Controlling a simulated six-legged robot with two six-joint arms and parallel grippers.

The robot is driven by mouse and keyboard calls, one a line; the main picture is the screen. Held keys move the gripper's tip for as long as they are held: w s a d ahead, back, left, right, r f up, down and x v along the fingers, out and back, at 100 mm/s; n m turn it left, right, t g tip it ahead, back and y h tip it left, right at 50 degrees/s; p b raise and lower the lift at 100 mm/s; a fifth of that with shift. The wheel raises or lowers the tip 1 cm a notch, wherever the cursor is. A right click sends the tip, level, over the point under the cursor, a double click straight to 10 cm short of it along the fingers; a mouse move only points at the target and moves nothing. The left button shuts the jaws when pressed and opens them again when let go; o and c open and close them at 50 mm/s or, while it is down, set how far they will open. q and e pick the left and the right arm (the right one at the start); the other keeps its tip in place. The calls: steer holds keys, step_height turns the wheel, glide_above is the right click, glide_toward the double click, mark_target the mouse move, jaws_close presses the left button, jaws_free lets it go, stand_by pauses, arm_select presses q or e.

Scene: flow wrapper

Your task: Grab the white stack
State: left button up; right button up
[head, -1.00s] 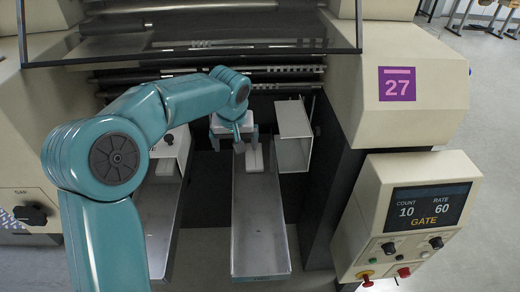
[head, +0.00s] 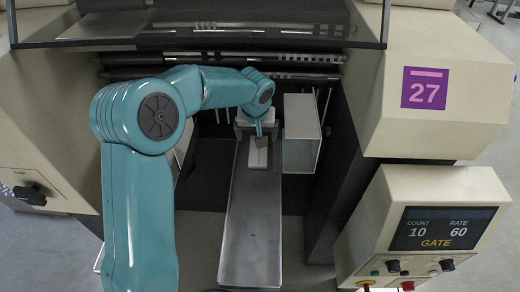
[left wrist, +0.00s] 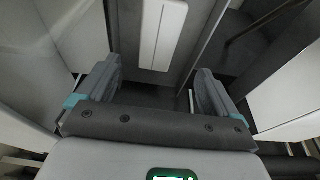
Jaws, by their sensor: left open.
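The white stack (head: 258,158) is a pale narrow block lying in the upper end of a long metal trough (head: 250,235). It also shows in the left wrist view (left wrist: 162,35) at the top, with a dark line along its middle. My left gripper (head: 257,130) is just beyond the stack's far end in the head view, and its wrist hides what lies behind. In the left wrist view its two grey fingers (left wrist: 157,78) are open and empty, with the stack ahead of the gap and apart from both fingers. My right gripper is not in view.
An open-sided pale box (head: 301,135) stands close to the right of the trough. The machine's beige housing (head: 430,85) and a control panel (head: 430,230) reading GATE fill the right. A dark-edged clear guard (head: 230,25) hangs above.

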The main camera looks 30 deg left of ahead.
mark_target(258, 151)
arm_select(q)
steer(key=x, duration=0.3)
steer(key=shift+a+f, duration=0.1)
steer(key=shift+f, duration=0.4)
steer(key=p+x, duration=0.1)
steer(key=x, duration=0.3)
steer(key=shift+w, duration=0.2)
steer(key=shift+f, duration=0.4)
steer(key=c, duration=1.1)
